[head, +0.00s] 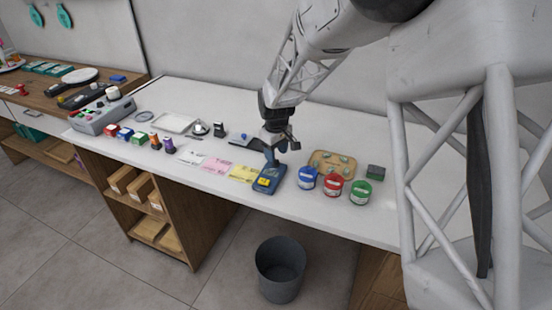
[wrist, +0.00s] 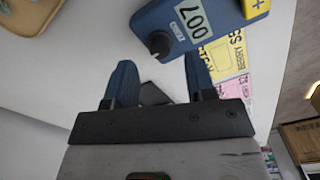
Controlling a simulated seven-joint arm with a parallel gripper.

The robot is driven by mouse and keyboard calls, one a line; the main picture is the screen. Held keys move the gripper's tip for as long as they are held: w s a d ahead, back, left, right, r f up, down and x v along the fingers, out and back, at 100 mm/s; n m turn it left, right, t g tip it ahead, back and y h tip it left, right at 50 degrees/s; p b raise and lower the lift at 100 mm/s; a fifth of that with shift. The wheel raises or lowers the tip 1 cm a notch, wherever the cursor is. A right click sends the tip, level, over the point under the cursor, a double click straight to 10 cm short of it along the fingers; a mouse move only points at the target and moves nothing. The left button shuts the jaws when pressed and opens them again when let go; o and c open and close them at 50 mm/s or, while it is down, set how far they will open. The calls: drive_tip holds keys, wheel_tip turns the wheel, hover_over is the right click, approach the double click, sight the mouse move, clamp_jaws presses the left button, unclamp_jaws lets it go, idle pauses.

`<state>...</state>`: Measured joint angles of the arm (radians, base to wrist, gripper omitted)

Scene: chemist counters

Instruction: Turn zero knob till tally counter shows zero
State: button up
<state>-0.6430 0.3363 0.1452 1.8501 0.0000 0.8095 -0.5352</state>
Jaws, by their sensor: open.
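The blue tally counter (head: 268,180) lies near the front edge of the white counter. In the wrist view the tally counter (wrist: 222,35) has a pale display (wrist: 193,20) that appears to read 007, seen at an angle. A yellow plus button (wrist: 257,8) is at its far end. The black zero knob (wrist: 159,43) sticks out of its near end. My gripper (wrist: 158,66) is open, with its blue fingers apart and nothing between them. The knob lies just beyond the fingertips, roughly between them in the picture; I cannot tell the height gap. In the head view my gripper (head: 272,160) hides that end.
Blue (head: 307,178), red (head: 333,186) and green (head: 361,193) jars stand to the right, before a tan tray (head: 320,159). Yellow (head: 243,173) and pink (head: 216,166) paper lie to the left. A grey bin (head: 280,260) stands on the floor.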

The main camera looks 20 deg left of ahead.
sight(276, 160)
drive_tip(key=shift+f, duration=1.55)
drive_tip(key=c, duration=0.9)
drive_tip(key=shift+m, duration=0.4)
